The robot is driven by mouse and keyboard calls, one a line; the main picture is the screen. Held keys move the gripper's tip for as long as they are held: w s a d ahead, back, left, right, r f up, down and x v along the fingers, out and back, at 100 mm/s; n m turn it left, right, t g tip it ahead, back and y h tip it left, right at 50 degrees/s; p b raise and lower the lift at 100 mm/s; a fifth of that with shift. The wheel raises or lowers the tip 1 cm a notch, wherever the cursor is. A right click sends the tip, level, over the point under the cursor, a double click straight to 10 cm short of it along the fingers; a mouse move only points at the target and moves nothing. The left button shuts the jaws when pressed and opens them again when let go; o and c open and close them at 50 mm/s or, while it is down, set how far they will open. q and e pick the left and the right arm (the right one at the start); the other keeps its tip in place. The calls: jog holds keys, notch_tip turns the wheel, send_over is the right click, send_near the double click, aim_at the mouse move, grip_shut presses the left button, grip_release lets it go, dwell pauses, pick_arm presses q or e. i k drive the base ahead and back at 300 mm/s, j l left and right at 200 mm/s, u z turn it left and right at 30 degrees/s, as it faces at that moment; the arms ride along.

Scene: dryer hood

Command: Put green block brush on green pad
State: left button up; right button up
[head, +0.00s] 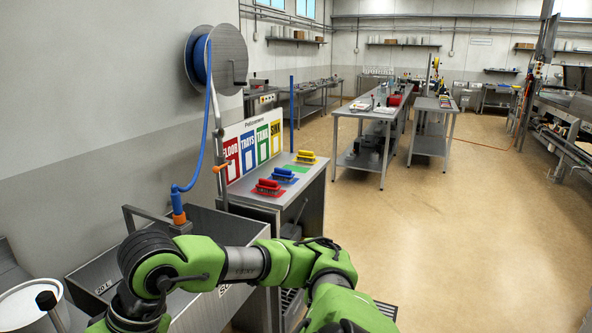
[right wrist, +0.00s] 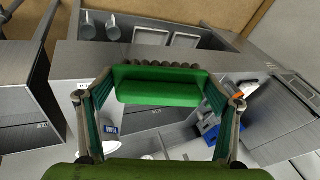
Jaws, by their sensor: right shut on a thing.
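The green block brush (right wrist: 158,92) is between the fingers of my right gripper (right wrist: 157,84) in the right wrist view, and the gripper is shut on it. Its dark bristle edge shows along the far side. The green pad (head: 297,168) lies on the steel counter in the head view, between the blue and yellow pads, with no brush on it. In the head view a green arm of mine crosses the lower middle, and neither gripper shows there. My left gripper is in neither view.
Red (head: 268,187), blue (head: 282,173) and yellow (head: 306,157) brushes sit on their pads along the counter (head: 262,198). A colour-coded board (head: 252,145) stands behind them. A steel sink (head: 210,222) with a blue hose (head: 211,130) is nearer. Open floor (head: 450,240) lies to the right.

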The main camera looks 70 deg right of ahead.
aim_at(295, 169)
jog(key=i+l+z, duration=0.1)
jog(key=l, duration=0.6)
jog(key=i+l+z, duration=0.1)
jog(key=l, duration=0.6)
jog(key=i+l+z, duration=0.15)
jog(key=l, duration=0.5)
jog(key=i+l+z, duration=0.1)
jog(key=l, duration=0.55)
jog(key=i+l+z, duration=0.1)
jog(key=i+l, duration=0.2)
jog(key=l, duration=0.35)
jog(key=i+l+z, duration=0.1)
jog(key=i+l, duration=0.15)
jog(key=l, duration=0.4)
jog(key=i+l+z, duration=0.1)
jog(key=i+l, duration=0.15)
jog(key=l, duration=0.35)
jog(key=i+l+z, duration=0.1)
jog(key=i+l, duration=0.15)
jog(key=l, duration=0.3)
